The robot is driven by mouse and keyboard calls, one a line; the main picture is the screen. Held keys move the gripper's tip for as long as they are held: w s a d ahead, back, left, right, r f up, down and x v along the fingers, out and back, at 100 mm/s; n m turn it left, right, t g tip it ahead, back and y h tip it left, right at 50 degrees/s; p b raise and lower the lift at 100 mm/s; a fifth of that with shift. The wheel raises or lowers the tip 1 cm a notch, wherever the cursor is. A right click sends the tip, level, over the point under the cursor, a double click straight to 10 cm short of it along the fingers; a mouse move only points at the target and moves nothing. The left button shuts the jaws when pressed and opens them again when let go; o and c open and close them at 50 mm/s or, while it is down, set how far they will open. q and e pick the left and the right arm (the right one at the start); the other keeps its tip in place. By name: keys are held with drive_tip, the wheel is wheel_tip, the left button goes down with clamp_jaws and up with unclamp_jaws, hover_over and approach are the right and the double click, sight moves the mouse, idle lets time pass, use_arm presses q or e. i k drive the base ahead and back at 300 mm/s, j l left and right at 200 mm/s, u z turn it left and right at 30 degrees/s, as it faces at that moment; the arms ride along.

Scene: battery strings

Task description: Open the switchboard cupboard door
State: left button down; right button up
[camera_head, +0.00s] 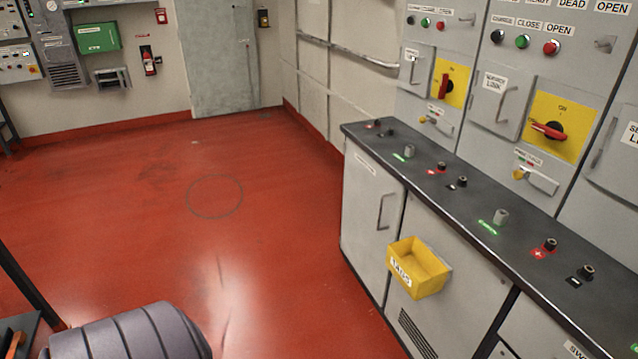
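The grey switchboard bench stands along the right side under a dark worktop (437,185). At its far end is a pale grey cupboard door (362,222) with a vertical handle (385,210) near its right edge. This door looks shut, and the small label on it is too small to read. Neither of my grippers is in view.
A yellow bin (420,268) sticks out from the bench front, right of the door. Several knobs and terminals line the worktop. Upright panels with yellow-backed rotary switches (563,125) stand behind. The red floor (275,215) before the door is clear.

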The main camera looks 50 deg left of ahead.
sight(373, 199)
drive_tip(key=u, duration=1.25)
